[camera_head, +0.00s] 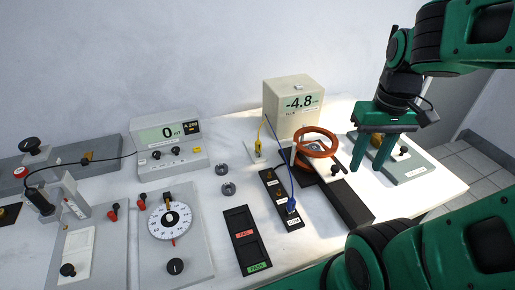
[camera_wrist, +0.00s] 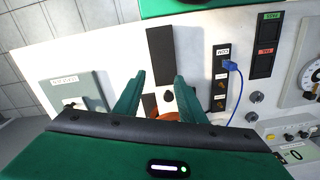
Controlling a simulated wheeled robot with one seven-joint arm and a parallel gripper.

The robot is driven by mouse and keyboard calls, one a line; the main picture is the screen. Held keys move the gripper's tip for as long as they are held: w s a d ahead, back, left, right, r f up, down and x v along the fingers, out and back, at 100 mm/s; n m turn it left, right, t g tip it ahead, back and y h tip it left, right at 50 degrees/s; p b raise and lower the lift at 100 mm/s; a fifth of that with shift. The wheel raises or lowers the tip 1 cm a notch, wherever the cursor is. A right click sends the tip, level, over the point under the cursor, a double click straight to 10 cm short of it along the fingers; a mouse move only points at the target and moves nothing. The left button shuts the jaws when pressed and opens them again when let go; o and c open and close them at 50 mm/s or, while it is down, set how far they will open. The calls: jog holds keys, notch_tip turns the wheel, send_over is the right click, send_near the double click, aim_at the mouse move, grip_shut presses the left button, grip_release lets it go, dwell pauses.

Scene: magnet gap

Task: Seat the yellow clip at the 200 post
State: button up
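The yellow clip (camera_head: 258,146) stands on a small pale plate left of the white box reading -4.8, with a yellow lead rising from it. A black strip (camera_head: 271,179) carries several brass posts with small labels that I cannot read for certain, so I cannot tell which is the 200 post. A blue clip (camera_head: 291,205) sits at the strip's near end; it also shows in the wrist view (camera_wrist: 231,66). My gripper (camera_head: 366,170) is open and empty, right of the orange coil and well away from the yellow clip. Its spread fingers show in the wrist view (camera_wrist: 160,76).
The orange coil (camera_head: 316,131) and a long black rail (camera_head: 348,203) lie between my gripper and the strip. The blue lead (camera_head: 284,160) arches beside the strip. The white box (camera_head: 291,88) stands behind. A grey-green plate (camera_head: 413,169) lies at right. Two small rings (camera_head: 228,188) lie left.

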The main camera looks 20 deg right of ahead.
jog(key=w+a+n, duration=0.2)
jog(key=w+n, duration=0.1)
jog(key=w, duration=0.2)
jog(key=w+a+n, duration=0.2)
jog(key=w+n, duration=0.2)
jog(key=w, duration=0.1)
jog(key=w+a+n, duration=0.1)
jog(key=w+n, duration=0.2)
jog(key=w, duration=0.2)
jog(key=shift+a+r+n, duration=0.3)
jog(key=shift+a+r, duration=0.1)
jog(key=w+a+n, duration=0.5)
jog(key=w, duration=0.1)
jog(key=n, duration=0.6)
send_over(258, 141)
jog(key=shift+s+d+f, duration=0.1)
jog(key=shift+s+f, duration=0.05)
jog(key=shift+f, duration=0.5)
jog(key=shift+s+f, duration=0.1)
jog(key=shift+f, duration=0.5)
jog(key=shift+w+a+f, duration=0.1)
jog(key=shift+a+f, duration=0.1)
jog(key=shift+f, duration=0.1)
notch_tip(258, 141, down, 10)
jog(key=shift+w+f, duration=0.1)
grip_shut()
